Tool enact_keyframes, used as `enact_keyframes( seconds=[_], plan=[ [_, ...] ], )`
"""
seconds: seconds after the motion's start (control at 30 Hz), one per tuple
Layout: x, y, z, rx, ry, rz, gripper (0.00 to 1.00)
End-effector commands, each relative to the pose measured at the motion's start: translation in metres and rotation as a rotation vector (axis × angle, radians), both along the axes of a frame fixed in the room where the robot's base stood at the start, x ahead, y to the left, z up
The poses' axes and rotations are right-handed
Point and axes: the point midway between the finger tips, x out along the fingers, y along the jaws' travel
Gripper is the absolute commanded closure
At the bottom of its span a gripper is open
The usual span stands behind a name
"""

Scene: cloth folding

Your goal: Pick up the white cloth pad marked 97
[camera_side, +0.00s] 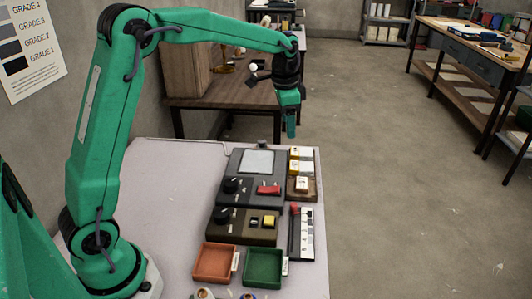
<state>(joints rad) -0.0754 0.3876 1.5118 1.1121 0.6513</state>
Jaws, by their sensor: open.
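Small white-and-yellow pieces (301,153) sit on a brown wooden holder (315,194) at the right edge of the table. Their markings are too small to read, so I cannot tell which, if any, is the pad marked 97. A pale square (257,163) lies on the dark device at the back of the table; I cannot tell whether it is cloth. My gripper (291,132) points down, above and behind the holder in the picture, apart from everything. It is open, and I see nothing held in it.
A dark device (233,199) with a knob and red part stands left of the holder. In front are a second knobbed device (230,234), a striped strip (302,245), an orange tray (196,264) and a green tray (263,284). The table's left side (165,190) is clear.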

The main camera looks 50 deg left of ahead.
Motion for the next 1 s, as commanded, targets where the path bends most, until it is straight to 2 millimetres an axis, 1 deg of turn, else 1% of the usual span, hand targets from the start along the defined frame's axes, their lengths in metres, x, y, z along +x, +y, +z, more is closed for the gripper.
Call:
enact_keyframes(
  seconds=[0.03,0.1,0.3,0.5,0.67,0.9,1.0],
  plan=[
    [0.009,0.002,-0.01,0.001,0.015,-0.017,0.4],
    [0.02,0.005,-0.022,0.004,0.03,-0.043,0.4],
    [0.049,0.013,-0.059,0.006,0.077,-0.116,0.4],
    [0.068,0.019,-0.091,0.005,0.115,-0.178,0.4],
    [0.075,0.022,-0.105,0.004,0.127,-0.204,0.4],
    [0.076,0.022,-0.108,0.004,0.131,-0.21,0.4],
    [0.076,0.022,-0.113,0.003,0.132,-0.21,0.4]
  ],
)
